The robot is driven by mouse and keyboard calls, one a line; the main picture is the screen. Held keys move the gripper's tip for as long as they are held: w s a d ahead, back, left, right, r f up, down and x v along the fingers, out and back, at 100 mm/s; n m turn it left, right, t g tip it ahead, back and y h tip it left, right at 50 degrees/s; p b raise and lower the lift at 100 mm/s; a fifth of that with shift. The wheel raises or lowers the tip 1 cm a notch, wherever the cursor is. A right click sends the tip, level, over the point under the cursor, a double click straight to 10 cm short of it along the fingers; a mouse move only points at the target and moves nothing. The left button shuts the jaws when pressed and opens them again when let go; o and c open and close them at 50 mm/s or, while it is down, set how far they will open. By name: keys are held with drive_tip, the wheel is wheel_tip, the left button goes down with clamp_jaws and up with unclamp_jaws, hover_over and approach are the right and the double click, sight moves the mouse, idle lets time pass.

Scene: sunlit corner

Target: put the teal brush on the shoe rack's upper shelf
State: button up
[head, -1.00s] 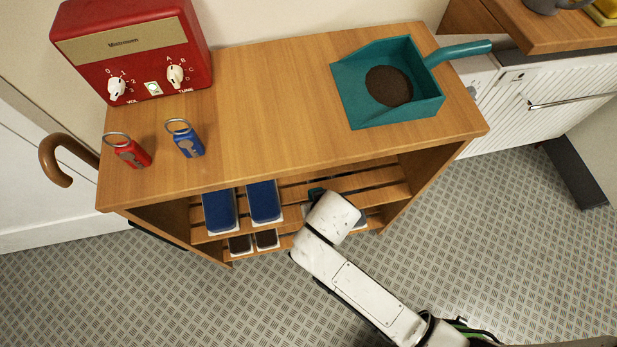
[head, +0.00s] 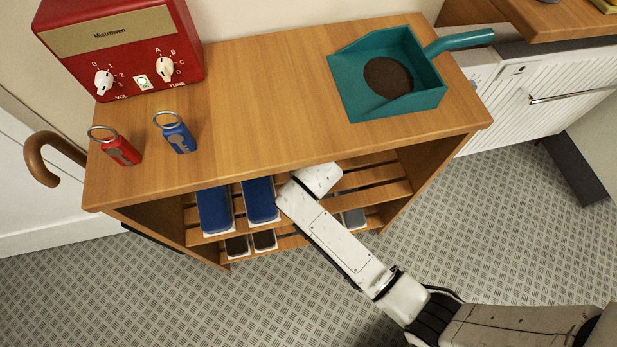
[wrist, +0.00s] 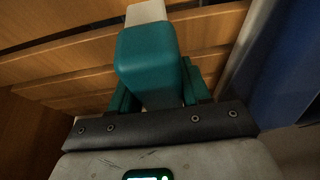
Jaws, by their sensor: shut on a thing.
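The teal brush (wrist: 147,58) has a pale end and fills the middle of the wrist view. My gripper (wrist: 158,88) is shut on it, one finger on each side. Wooden slats of the shoe rack show behind the brush; I cannot tell if it touches them. In the head view, the shoe rack's upper shelf (head: 372,188) is slatted and sits under the wooden top. My white wrist reaches in at the shelf's front; the gripper and brush are hidden there.
Blue shoes (head: 259,201) stand left of my wrist on the upper shelf; blue also shows at right in the wrist view (wrist: 285,65). Dark shoes (head: 236,246) and a grey item (head: 354,218) are lower. The top (head: 250,120) holds a radio, two key tags and a teal dustpan.

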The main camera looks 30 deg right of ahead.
drive_tip(key=o, duration=1)
drive_tip(key=shift+r, duration=0.3)
drive_tip(key=p+v, duration=0.1)
drive_tip(key=v, duration=0.1)
drive_tip(key=shift+s+a+r, duration=0.1)
drive_tip(key=shift+r, duration=0.2)
drive_tip(key=s+a+p, duration=0.1)
drive_tip(key=s+a, duration=0.3)
drive_tip(key=s, duration=0.8)
drive_tip(key=s+d+r+n+g, duration=0.1)
drive_tip(key=s+d+r, duration=0.1)
drive_tip(key=s+d, duration=0.1)
drive_tip(key=s+d+r+n+g, duration=0.1)
drive_tip(key=s+d+r, duration=0.2)
drive_tip(key=s+d, duration=0.1)
drive_tip(key=s+d+r+n+g+y, duration=0.1)
drive_tip(key=s+d+r, duration=0.2)
drive_tip(key=d, duration=0.2)
drive_tip(key=shift+s, duration=0.15)
